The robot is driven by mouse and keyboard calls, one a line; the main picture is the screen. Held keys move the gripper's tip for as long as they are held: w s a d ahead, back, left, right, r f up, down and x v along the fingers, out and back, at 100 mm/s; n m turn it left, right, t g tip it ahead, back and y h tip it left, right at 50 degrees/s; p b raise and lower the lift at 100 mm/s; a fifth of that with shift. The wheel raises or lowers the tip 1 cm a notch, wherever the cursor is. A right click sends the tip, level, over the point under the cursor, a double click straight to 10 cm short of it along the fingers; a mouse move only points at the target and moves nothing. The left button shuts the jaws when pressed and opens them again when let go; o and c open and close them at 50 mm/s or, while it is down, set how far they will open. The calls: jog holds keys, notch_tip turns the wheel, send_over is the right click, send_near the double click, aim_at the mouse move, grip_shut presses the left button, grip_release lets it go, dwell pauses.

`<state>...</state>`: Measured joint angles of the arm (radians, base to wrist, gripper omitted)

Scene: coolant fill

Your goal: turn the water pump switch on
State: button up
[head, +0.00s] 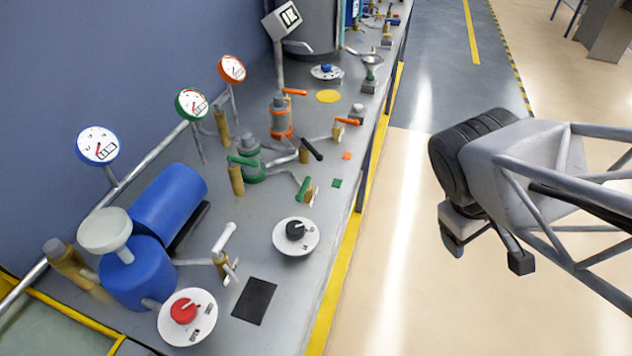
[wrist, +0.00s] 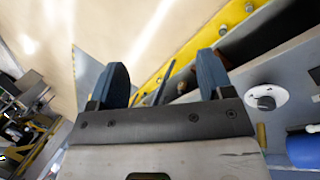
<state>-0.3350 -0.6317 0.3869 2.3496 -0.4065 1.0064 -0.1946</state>
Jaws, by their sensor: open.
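A blue water pump (head: 168,200) lies on the grey bench in the head view; its blue body also shows at the right edge of the wrist view (wrist: 303,148). Near it are two round white dials with knobs: a red knob (head: 184,310) at the front and a black knob (head: 295,230) farther right, near the bench edge. I cannot read which one is the pump switch. A dial with a dark knob (wrist: 264,102) shows right of my fingers in the wrist view. My gripper (head: 486,252) is open and empty, off the bench to the right, over the floor.
Gauges (head: 97,146), pipes and valves with green handles (head: 243,160) and orange handles (head: 294,92) crowd the bench. A black square (head: 255,300) lies between the dials. The yellow-striped bench edge (head: 345,255) runs between dials and gripper. The floor by my arm is clear.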

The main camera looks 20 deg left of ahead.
jog(key=w+a+f+n+t+h, duration=0.25)
jog(key=a+f+n, duration=0.25)
jog(key=a+n, duration=0.35)
jog(key=n+t+y, duration=0.3)
jog(key=n+t, duration=0.6)
jog(key=n, duration=0.8)
send_near(293, 230)
jog(key=x, duration=0.3)
jog(key=shift+w, duration=0.1)
jog(key=shift+w, duration=0.15)
jog(key=shift+x, duration=3.75)
jog(key=shift+f, duration=0.1)
jog(key=shift+m, duration=0.25)
jog(key=c, duration=0.9)
